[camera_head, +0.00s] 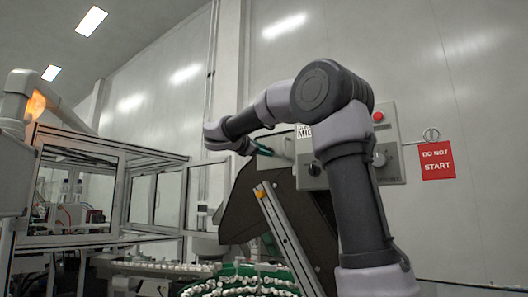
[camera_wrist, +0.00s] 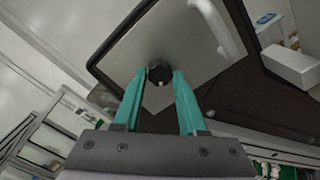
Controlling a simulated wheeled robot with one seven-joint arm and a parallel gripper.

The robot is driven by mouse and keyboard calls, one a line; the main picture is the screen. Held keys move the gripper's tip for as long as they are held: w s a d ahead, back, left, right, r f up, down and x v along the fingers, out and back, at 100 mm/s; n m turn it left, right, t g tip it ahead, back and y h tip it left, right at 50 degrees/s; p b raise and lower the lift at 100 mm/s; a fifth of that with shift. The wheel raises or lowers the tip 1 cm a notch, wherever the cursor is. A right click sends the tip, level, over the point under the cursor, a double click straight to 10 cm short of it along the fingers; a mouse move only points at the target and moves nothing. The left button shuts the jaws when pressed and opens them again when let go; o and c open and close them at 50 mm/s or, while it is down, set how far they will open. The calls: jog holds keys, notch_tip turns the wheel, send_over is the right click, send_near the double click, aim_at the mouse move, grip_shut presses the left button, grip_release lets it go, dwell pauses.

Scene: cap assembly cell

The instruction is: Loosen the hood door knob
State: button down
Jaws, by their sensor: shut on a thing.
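In the wrist view, the black round hood door knob (camera_wrist: 160,75) sits near the lower edge of the hood door (camera_wrist: 185,42), a grey panel in a dark frame. The two teal fingers of my gripper (camera_wrist: 160,80) stand on either side of the knob and are shut on it. In the head view my arm reaches left and down, and the teal fingers of my gripper (camera_head: 264,150) show beside the dark hood (camera_head: 245,203). The knob cannot be made out in the head view.
A pale handle (camera_wrist: 215,28) stands out from the door in the wrist view. In the head view, a grey control box (camera_head: 391,150) with a red button and a red "DO NOT START" sign (camera_head: 437,160) are right of my arm. A green-edged feeder (camera_head: 240,284) lies below, and a glazed enclosure (camera_head: 75,190) stands left.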

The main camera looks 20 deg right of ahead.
jog(key=shift+f, duration=0.1)
jog(key=shift+c, duration=2.3)
grip_release()
jog(key=v, duration=1)
jog(key=shift+s+a, duration=0.2)
jog(key=shift+a, duration=0.2)
